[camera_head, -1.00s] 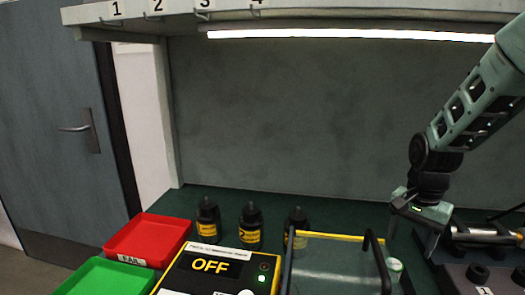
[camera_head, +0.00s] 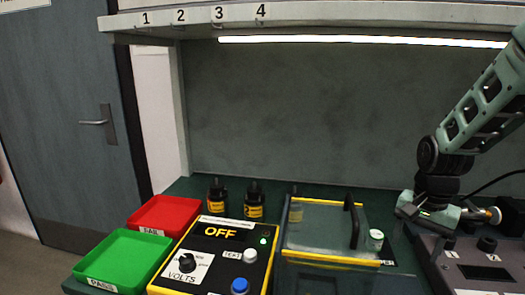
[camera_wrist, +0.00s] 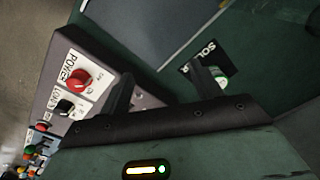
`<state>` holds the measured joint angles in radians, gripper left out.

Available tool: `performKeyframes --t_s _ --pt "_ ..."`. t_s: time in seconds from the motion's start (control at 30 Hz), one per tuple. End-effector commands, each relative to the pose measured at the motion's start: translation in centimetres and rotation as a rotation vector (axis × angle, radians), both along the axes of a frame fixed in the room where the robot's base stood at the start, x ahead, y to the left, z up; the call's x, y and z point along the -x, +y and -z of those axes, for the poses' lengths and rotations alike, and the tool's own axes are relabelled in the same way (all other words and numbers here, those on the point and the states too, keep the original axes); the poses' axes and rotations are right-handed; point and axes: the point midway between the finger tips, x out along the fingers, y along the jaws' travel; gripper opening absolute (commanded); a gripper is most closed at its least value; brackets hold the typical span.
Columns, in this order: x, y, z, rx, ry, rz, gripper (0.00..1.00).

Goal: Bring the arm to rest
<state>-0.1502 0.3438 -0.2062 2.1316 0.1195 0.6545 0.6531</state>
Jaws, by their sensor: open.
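My arm reaches in from the right in the head view. My gripper (camera_head: 418,232) hangs from it over the right part of the bench, pointing down. In the wrist view my gripper (camera_wrist: 163,86) has its two dark fingers spread apart, with nothing between them. A small white and green round item (camera_head: 375,239) stands left of the gripper in the head view. In the wrist view it (camera_wrist: 220,78) sits by a black label, partly hidden by the right finger.
A metal cylinder with an orange end (camera_head: 490,214) lies right of my gripper near a grey control box (camera_head: 480,262). A clear-lidded box (camera_head: 325,262), a yellow-edged OFF tester (camera_head: 215,262), black bottles (camera_head: 254,207), a red tray (camera_head: 150,228) and a green tray (camera_head: 115,283) stand leftward.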

Motion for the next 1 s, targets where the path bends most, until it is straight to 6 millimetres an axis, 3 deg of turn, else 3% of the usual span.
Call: performKeyframes --t_s 0.27,0.8,1.0 --pt "2.7 0.2 -0.8 0.004 -0.054 -0.199 0.64" --pt "10.6 1.0 -1.9 0.103 -0.202 -0.786 0.64" --pt "12.2 6.6 -3.0 0.059 -0.172 -0.953 0.64"
